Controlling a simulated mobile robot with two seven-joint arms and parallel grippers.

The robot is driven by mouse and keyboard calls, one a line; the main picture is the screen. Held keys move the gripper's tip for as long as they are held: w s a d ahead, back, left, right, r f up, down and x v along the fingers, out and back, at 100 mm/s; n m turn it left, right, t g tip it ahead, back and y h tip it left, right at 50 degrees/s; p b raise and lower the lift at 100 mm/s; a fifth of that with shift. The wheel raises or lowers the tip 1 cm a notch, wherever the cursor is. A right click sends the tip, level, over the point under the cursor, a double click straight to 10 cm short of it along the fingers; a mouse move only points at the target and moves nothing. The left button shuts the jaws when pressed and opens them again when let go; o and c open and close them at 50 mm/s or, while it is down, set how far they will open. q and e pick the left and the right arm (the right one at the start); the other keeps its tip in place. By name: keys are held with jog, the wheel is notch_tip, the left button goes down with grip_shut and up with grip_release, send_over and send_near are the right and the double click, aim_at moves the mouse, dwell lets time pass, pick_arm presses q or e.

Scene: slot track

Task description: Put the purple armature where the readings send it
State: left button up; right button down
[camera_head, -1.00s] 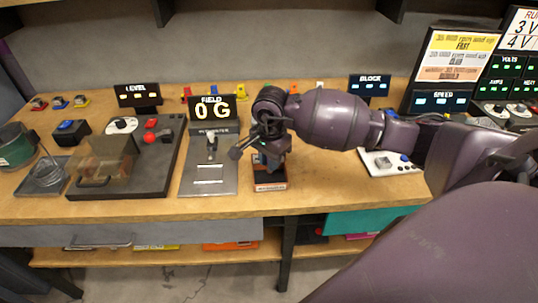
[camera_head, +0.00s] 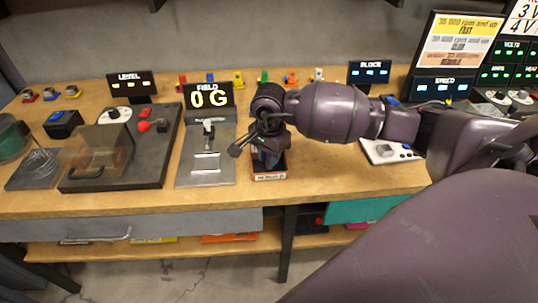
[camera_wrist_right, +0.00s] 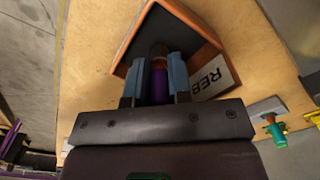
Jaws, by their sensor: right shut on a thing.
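My right gripper (camera_head: 268,152) comes in from the right and is over the small orange-rimmed box on the bench. In the right wrist view its blue fingers (camera_wrist_right: 157,78) are shut on the purple armature (camera_wrist_right: 159,84), which has a copper-coloured band near its far end. The box (camera_wrist_right: 208,32) has a dark floor and a white label reading "REB", the rest cut off. The armature's far end is over or inside the box; I cannot tell if it touches the floor. In the head view the gripper hides the armature. My left gripper is not in view.
A rules board (camera_head: 458,45) and volts panel (camera_head: 505,75) stand at the right.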

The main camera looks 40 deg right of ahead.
jog(key=shift+f, duration=0.2)
dwell(0.3)
jog(key=c, duration=1)
grip_release()
jog(key=shift+o, duration=0.2)
notch_tip(320, 180, up, 11)
jog(key=shift+f, duration=0.1)
